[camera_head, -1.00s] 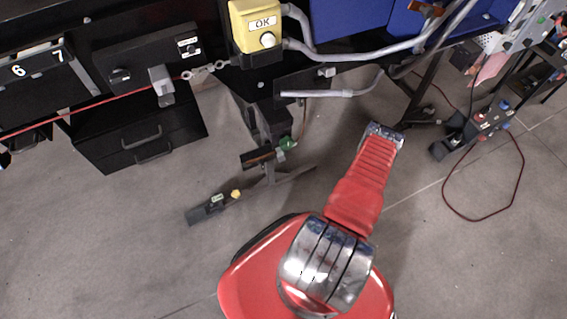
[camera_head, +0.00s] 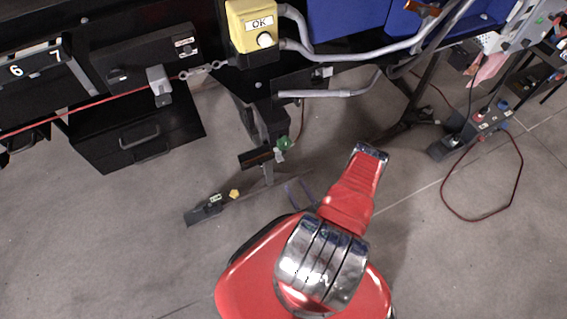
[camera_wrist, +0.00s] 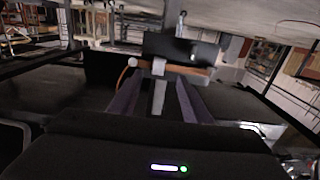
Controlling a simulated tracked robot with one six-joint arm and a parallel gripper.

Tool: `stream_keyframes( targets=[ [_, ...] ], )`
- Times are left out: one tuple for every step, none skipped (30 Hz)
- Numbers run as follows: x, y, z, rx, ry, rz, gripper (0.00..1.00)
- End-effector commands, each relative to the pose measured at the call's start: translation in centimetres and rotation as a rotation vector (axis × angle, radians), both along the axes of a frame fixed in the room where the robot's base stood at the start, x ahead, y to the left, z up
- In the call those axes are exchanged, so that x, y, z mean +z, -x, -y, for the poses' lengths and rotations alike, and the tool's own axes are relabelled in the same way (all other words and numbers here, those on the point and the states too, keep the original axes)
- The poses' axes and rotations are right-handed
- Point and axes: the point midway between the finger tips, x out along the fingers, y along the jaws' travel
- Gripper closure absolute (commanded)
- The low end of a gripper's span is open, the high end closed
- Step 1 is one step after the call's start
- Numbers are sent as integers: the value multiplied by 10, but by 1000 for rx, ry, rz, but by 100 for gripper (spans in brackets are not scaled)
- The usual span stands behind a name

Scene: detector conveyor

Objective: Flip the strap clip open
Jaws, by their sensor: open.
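In the wrist view, an orange-brown strap (camera_wrist: 188,70) runs across the front of a dark block. A pale metal clip (camera_wrist: 158,67) sits on the strap near the middle, with a grey bar hanging below it. My gripper (camera_wrist: 156,90) is open; its two purple-grey fingers stand left and right of the bar, with nothing seen clamped between them. Whether either finger touches the clip I cannot tell. In the head view my gripper (camera_head: 298,193) shows as thin purple fingers beside the black stand's foot. The clip cannot be clearly made out there.
A black stand (camera_head: 268,125) with a green knob (camera_head: 284,143) rises under the bench. Black drawers (camera_head: 140,135) stand left. A red cable (camera_head: 443,190) lies on the floor at right.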

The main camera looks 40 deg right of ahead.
Motion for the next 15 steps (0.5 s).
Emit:
stream_keyframes(
  targets=[
    [0,0,0,0,0,-1,56],
    [0,0,0,-1,0,-1,56],
    [0,0,0,-1,-1,-1,56],
    [0,0,0,-1,-1,-1,56],
    [0,0,0,-1,-2,-2,56],
    [0,0,0,-1,-2,-2,56],
    [0,-1,1,-1,-2,-2,56],
    [0,-1,1,-1,-2,-2,56],
    [0,-2,1,-1,-2,-2,56],
    [-1,-3,2,-1,-2,-3,56],
    [-1,-4,2,-1,-2,-3,56],
    [-1,-6,2,0,-2,-3,56],
    [-1,-8,3,1,-2,-3,56],
    [-1,-10,3,1,-1,-3,56],
    [-1,-13,4,1,-1,-4,56]
  ],
)
